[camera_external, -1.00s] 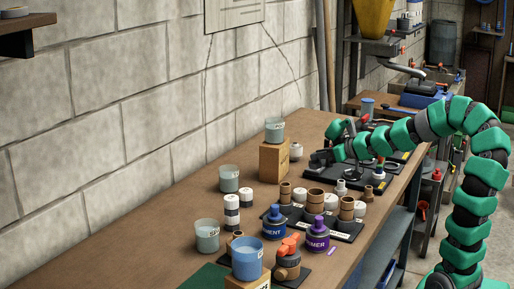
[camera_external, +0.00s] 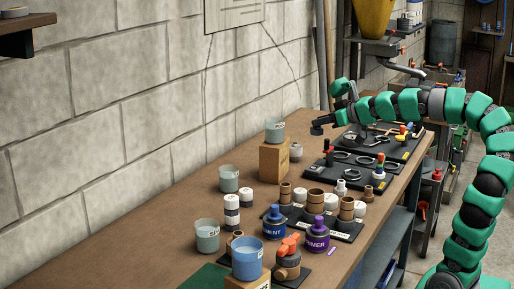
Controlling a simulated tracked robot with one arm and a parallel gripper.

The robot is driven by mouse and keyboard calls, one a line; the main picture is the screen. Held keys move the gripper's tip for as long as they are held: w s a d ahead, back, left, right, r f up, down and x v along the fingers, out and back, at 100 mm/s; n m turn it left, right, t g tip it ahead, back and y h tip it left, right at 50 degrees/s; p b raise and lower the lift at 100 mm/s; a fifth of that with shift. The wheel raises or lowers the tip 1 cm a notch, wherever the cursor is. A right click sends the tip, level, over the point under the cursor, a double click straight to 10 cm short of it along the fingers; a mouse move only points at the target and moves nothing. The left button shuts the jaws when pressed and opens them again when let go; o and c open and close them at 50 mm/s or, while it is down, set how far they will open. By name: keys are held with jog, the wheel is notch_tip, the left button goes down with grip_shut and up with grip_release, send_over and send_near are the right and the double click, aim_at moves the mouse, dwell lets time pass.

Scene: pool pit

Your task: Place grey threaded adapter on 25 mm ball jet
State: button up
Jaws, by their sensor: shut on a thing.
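My gripper (camera_external: 319,124) is at the end of the green arm, which reaches in from the right. It is shut on a small dark grey piece (camera_external: 317,130), apparently the grey threaded adapter, and holds it above the bench left of the black trays. The 25 mm ball jet cannot be told for sure at this size. A small round white fitting (camera_external: 296,152) stands beside the wooden block, and another white fitting (camera_external: 340,188) stands in front of the nearer black tray. The held piece is apart from both.
Black trays with rings and small tools (camera_external: 350,170) lie below the arm. A wooden block (camera_external: 273,162) carries a grey cup (camera_external: 275,132). Brown and white fittings, a blue can (camera_external: 273,222), a purple can (camera_external: 317,235) and an orange-handled valve (camera_external: 288,262) crowd the front.

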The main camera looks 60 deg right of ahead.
jog(key=shift+r, duration=0.9)
jog(key=shift+d+r, duration=0.25)
jog(key=w+d+r+m+g+h+p, duration=0.1)
jog(key=w+d+m+h+p, duration=0.3)
jog(key=d, duration=0.8)
jog(key=m+g+h, duration=0.1)
jog(key=m+h, duration=0.1)
send_over(298, 148)
notch_tip(298, 148, down, 16)
jog(key=shift+f, duration=0.2)
jog(key=shift+r, duration=0.1)
jog(key=shift+f, duration=0.4)
